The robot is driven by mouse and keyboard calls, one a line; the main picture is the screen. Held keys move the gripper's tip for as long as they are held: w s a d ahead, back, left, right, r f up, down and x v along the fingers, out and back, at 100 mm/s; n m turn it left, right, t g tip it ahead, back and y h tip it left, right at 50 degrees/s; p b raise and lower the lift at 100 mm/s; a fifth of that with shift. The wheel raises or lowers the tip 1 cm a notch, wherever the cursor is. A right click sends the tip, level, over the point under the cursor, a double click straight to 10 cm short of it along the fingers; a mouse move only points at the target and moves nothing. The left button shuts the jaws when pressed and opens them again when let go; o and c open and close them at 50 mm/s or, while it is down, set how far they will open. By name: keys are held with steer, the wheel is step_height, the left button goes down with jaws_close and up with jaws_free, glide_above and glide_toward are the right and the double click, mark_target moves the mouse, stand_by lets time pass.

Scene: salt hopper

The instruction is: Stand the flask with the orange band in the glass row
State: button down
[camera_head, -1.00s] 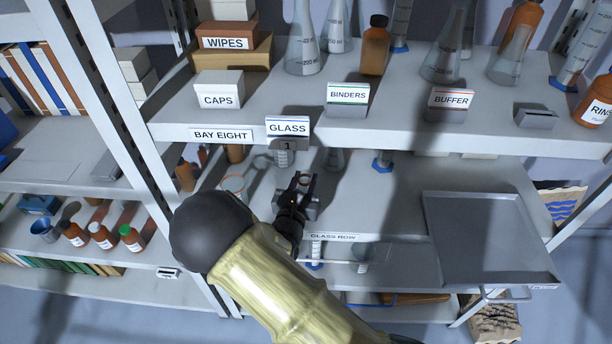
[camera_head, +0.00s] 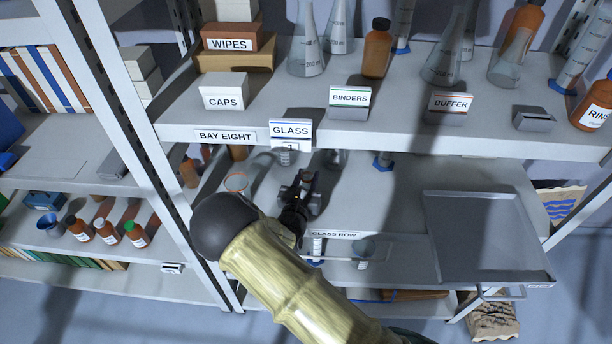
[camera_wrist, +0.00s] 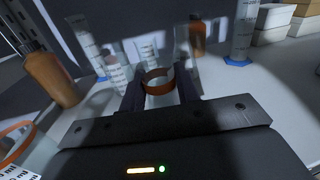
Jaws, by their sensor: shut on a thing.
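My gripper (camera_head: 304,180) is low over the middle shelf, under the upper shelf's front edge. In the wrist view my gripper (camera_wrist: 160,95) is shut on a clear glass flask with an orange band (camera_wrist: 158,84), the band showing between the fingers. The flask's lower part is hidden by the gripper, and I cannot tell whether its base touches the shelf.
A glass with an orange rim (camera_head: 236,182) stands left of my gripper. It also shows in the wrist view (camera_wrist: 14,140). A brown bottle (camera_wrist: 50,78) and graduated glassware (camera_wrist: 118,72) stand beyond. A grey tray (camera_head: 436,240) is at right. The upper shelf (camera_head: 400,133) overhangs.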

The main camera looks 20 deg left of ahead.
steer(key=shift+w+d+f, duration=0.1)
steer(key=shift+w+d, duration=0.1)
steer(key=shift+d, duration=0.15)
steer(key=c, duration=1)
jaws_free()
steer(key=shift+s, duration=0.1)
steer(key=shift+a, duration=0.1)
steer(key=shift+s, duration=0.2)
steer(key=s+b, duration=0.1)
steer(key=s, duration=0.4)
steer(key=s+b, duration=0.2)
steer(key=s, duration=0.4)
steer(key=shift+s+d, duration=0.2)
steer(key=shift+s, duration=0.1)
